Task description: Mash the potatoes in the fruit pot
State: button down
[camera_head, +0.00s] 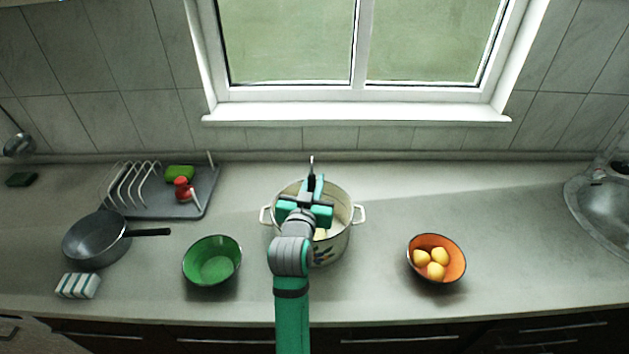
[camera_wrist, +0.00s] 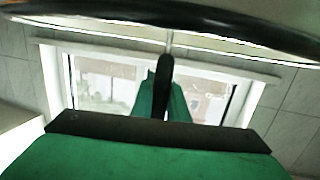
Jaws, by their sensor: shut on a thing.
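The fruit pot (camera_head: 341,246) is white with a dark rim, two side handles and a fruit picture on its front. It stands on the counter below the window. My gripper (camera_head: 316,186) is over the pot and covers much of its opening. It is shut on a dark-handled tool (camera_head: 312,163), seemingly the masher. The wrist view shows the dark handle (camera_wrist: 162,82) between the green fingers, with a thin metal rod beyond it. The tool's head is hidden. A little pale yellow shows inside the pot; I cannot tell the potatoes' state.
A green bowl (camera_head: 213,263) is left of the pot. An orange bowl (camera_head: 457,270) with three yellow round items is right. A grey pan (camera_head: 95,241), striped sponge (camera_head: 77,286) and dish rack (camera_head: 160,205) are farther left. A sink (camera_head: 600,200) is far right.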

jog(key=shift+f, duration=0.55)
dwell(0.4)
jog(key=shift+r, duration=0.1)
jog(key=shift+r, duration=2.7)
jog(key=shift+s+a, duration=0.1)
jog(key=shift+s+a, duration=0.8)
jog(key=shift+s, duration=0.3)
jog(key=shift+f, duration=0.15)
jog(key=shift+f, duration=2.65)
